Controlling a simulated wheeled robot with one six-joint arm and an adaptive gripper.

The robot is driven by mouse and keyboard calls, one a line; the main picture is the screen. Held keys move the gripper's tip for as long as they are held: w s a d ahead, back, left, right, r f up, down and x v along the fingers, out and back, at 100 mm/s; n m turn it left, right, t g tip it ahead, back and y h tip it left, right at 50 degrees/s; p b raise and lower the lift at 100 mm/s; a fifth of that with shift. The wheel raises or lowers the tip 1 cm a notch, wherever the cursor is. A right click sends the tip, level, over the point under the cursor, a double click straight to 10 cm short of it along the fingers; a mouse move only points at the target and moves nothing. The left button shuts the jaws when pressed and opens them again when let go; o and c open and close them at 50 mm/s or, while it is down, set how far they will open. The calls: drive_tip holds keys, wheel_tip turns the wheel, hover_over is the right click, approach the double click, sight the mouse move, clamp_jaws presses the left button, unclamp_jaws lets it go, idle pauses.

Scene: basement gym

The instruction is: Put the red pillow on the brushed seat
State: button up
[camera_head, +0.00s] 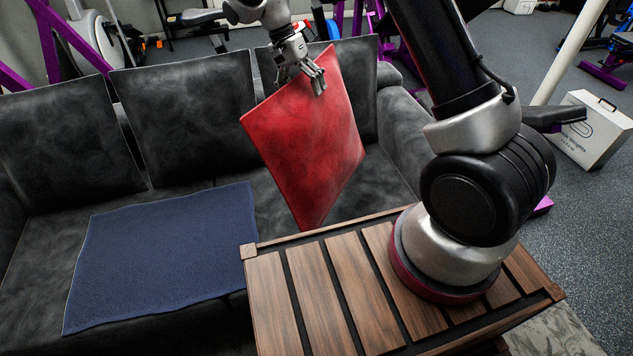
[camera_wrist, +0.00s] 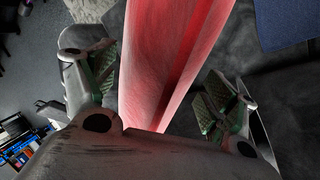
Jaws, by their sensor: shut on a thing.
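The red pillow (camera_head: 310,145) hangs tilted from my gripper (camera_head: 313,80), a corner pointing down, in front of the right part of the sofa. My gripper is shut on its upper edge. In the wrist view, the red pillow (camera_wrist: 165,50) runs between the two fingers of my gripper (camera_wrist: 163,85). The dark grey sofa has a brushed-looking seat (camera_head: 264,200). The pillow hides part of the seat and backrest. Whether the pillow's lowest corner touches the seat cannot be told.
A blue cloth (camera_head: 165,255) lies flat on the seat at left. Dark back cushions (camera_head: 185,115) line the sofa. A slatted wooden surface (camera_head: 325,295) under my arm borders the sofa's front. A white case (camera_head: 590,130) stands on the floor at right.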

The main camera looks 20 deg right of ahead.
wheel_tip(320, 180, down, 9)
drive_tip(key=shift+f, duration=0.1)
idle(0.3)
drive_tip(key=o, duration=1.6)
drive_tip(key=shift+f, duration=0.15)
drive_tip(key=shift+o, duration=0.2)
